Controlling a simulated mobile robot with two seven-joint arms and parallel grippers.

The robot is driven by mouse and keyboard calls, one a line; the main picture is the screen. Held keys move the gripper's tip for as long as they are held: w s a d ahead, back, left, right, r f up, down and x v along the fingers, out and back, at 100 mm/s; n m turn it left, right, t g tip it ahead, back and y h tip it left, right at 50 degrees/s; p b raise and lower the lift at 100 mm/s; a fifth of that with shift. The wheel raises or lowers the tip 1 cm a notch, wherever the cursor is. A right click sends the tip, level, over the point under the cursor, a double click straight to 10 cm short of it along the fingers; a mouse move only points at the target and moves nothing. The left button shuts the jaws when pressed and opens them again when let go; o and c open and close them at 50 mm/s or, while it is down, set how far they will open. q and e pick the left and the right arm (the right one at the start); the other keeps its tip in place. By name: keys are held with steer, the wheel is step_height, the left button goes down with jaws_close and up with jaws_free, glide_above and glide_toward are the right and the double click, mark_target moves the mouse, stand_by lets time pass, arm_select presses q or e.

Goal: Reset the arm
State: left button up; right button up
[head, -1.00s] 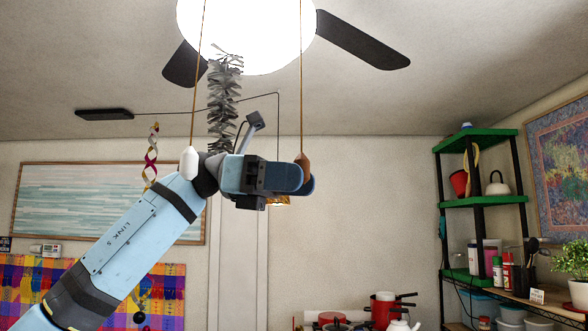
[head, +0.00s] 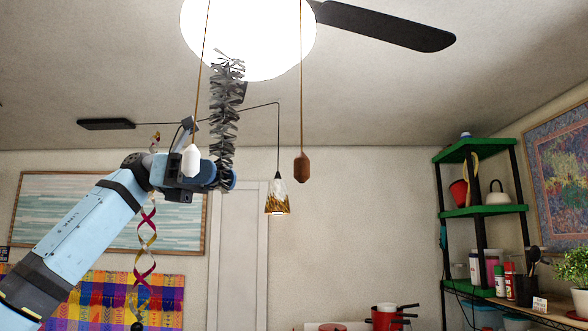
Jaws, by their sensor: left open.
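My left arm reaches up from the lower left of the head view, light blue with dark joints. My left gripper (head: 226,178) is at its end, in front of the back wall, pointing right and partly seen from behind. It is open, and I see nothing held in it. A white pull-cord knob (head: 191,160) hangs in front of the wrist, and a grey tinsel garland (head: 223,120) hangs down to the gripper. I cannot tell if they touch it. My right gripper is out of view.
A brown pull-cord knob (head: 301,168) and an amber pendant lamp (head: 278,196) hang to the right of the gripper. The fan light (head: 248,35) is above. A green shelf (head: 483,212) stands at the right.

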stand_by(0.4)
arm_select(q)
steer(key=w+d+f+n+h, duration=0.1)
steer(key=w+f+n+h, duration=0.3)
steer(key=f, duration=0.6)
steer(key=w+d+f+n+h, duration=0.2)
steer(key=w+f+n+h, duration=0.15)
steer(key=f, duration=0.55)
step_height(320, 180, down, 28)
steer(key=a+f+n+t+y+p, duration=0.15)
steer(key=n+t+y, duration=0.25)
steer(key=n+t, duration=2)
steer(key=s+a+f+n+y, duration=0.2)
steer(key=s+f+n+y, duration=0.1)
steer(key=f+n+y, duration=0.3)
steer(key=s+a+f+n+y, duration=0.1)
steer(key=s+f+n+y, duration=0.3)
steer(key=f+n, duration=0.35)
steer(key=s+a+f+n+g+y+p, duration=0.1)
steer(key=s+a+f+n+g+y, duration=0.1)
steer(key=s+f, duration=1)
steer(key=s+a+f+n+g+y+p, duration=0.1)
steer(key=s+f+n+g+y, duration=0.3)
steer(key=s+f, duration=0.7)
steer(key=s+a+n+g, duration=0.1)
steer(key=s+n+g, duration=0.1)
steer(key=s, duration=0.3)
steer(key=shift+f+n, duration=0.35)
steer(key=shift+n, duration=0.35)
steer(key=shift+s, duration=0.1)
